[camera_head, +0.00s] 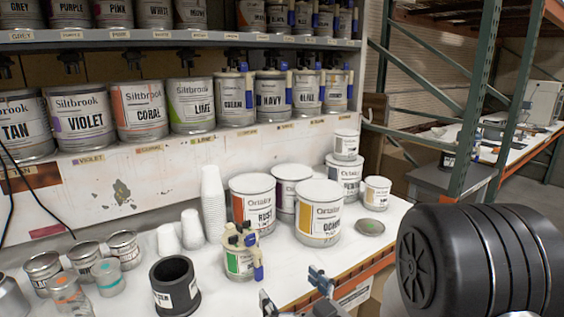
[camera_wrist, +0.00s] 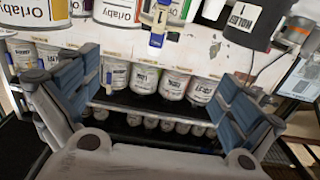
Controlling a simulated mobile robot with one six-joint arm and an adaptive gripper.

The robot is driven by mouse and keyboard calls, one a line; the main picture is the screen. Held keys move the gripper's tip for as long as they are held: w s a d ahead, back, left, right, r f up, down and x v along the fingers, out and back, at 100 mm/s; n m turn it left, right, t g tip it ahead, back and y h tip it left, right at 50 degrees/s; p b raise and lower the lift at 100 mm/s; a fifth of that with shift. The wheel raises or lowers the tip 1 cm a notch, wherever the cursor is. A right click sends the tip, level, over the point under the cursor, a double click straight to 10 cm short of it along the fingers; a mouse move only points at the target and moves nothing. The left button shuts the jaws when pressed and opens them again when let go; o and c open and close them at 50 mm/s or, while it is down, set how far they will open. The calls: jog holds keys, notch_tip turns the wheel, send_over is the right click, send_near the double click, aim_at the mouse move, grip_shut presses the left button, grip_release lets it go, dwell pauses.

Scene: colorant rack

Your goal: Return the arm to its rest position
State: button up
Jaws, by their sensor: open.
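My gripper (camera_head: 294,291) shows at the bottom middle of the head view, by the front of the white bench (camera_head: 330,255). Its two blue-grey fingers stand wide apart, and I see nothing held between them. In the wrist view my gripper (camera_wrist: 160,76) is also open, with a finger on each side. Behind the gap there is a row of white labelled cans (camera_wrist: 145,78).
On the bench stand a small can with a pump lid (camera_head: 238,263), a black holder (camera_head: 174,288), white cup stacks (camera_head: 213,205) and large Orlaby cans (camera_head: 319,213). Shelves of colorant cans (camera_head: 138,109) rise behind. A green rack post (camera_head: 474,100) stands at the right.

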jog(key=s+d+r+m+g+h, duration=0.2)
jog(key=s+d+h, duration=0.1)
jog(key=d+h, duration=0.25)
jog(key=s+d+r+m+g+h, duration=0.2)
jog(key=s+d+h, duration=0.25)
jog(key=d, duration=0.25)
jog(key=s+m+g, duration=0.2)
jog(key=s+g, duration=0.4)
jog(key=s, duration=1.4)
jog(key=shift+m, duration=0.4)
